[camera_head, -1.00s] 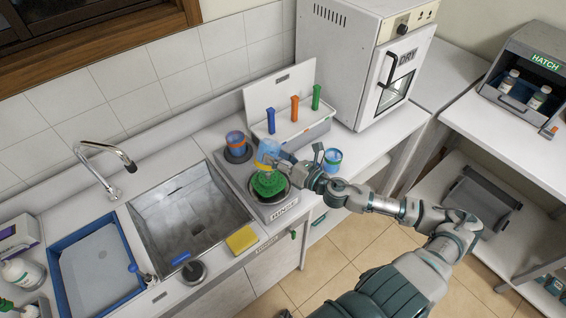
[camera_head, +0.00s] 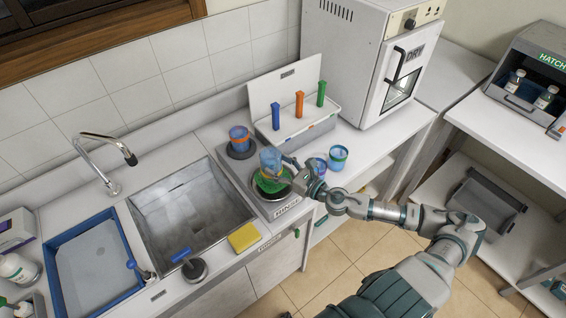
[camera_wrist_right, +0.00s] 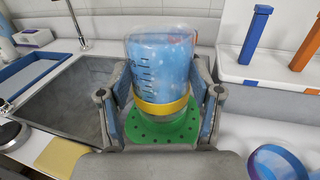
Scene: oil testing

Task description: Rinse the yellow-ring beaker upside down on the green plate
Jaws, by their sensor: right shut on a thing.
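The yellow-ring beaker (camera_head: 271,162) is clear blue and stands over the green plate (camera_head: 272,186). In the right wrist view the beaker (camera_wrist_right: 160,75) has its yellow ring at the lower end, beside the perforated green plate (camera_wrist_right: 143,130). It looks upside down; whether its rim touches the plate is hard to tell. My right gripper (camera_head: 286,165) is shut on the beaker, with one finger on each side in the wrist view (camera_wrist_right: 163,105). My left gripper is not in view.
A sink (camera_head: 190,215) lies left of the plate, with a yellow sponge (camera_head: 243,237) at its front edge. A beaker with an orange band (camera_head: 240,139) stands behind the plate. Two more beakers stand to the right, one at the counter edge (camera_head: 338,157). A rack box (camera_head: 297,128) is behind.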

